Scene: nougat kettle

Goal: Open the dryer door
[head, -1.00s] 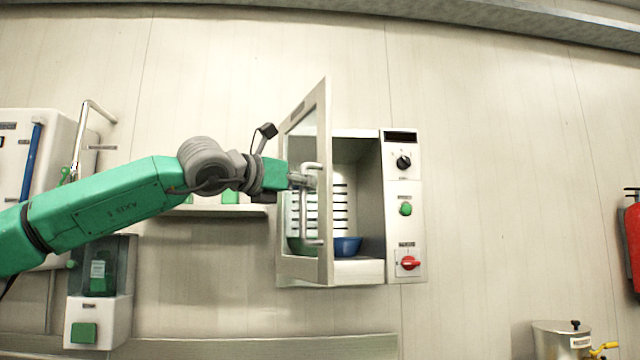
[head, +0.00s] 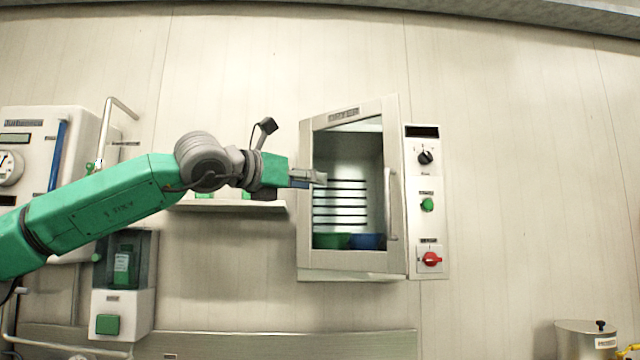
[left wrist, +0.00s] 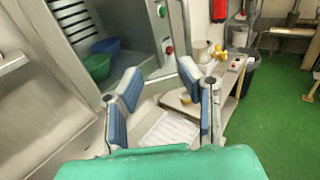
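The dryer (head: 427,205) is fixed to the wall in the head view. Its glazed door (head: 346,262) is hinged on the left and stands ajar, its right edge swung out from the body. The upright door handle (head: 391,205) is near that right edge. My left gripper (head: 316,178) is in front of the door's left part, away from the handle. In the left wrist view my left gripper (left wrist: 160,82) has its blue-padded fingers apart, with nothing held between them. My right gripper is not in view.
A green bowl (head: 331,241) and a blue bowl (head: 367,242) sit inside the dryer. A wall shelf (head: 228,206) lies below my left forearm. A dispenser (head: 124,285) hangs at left. The wall right of the dryer is clear.

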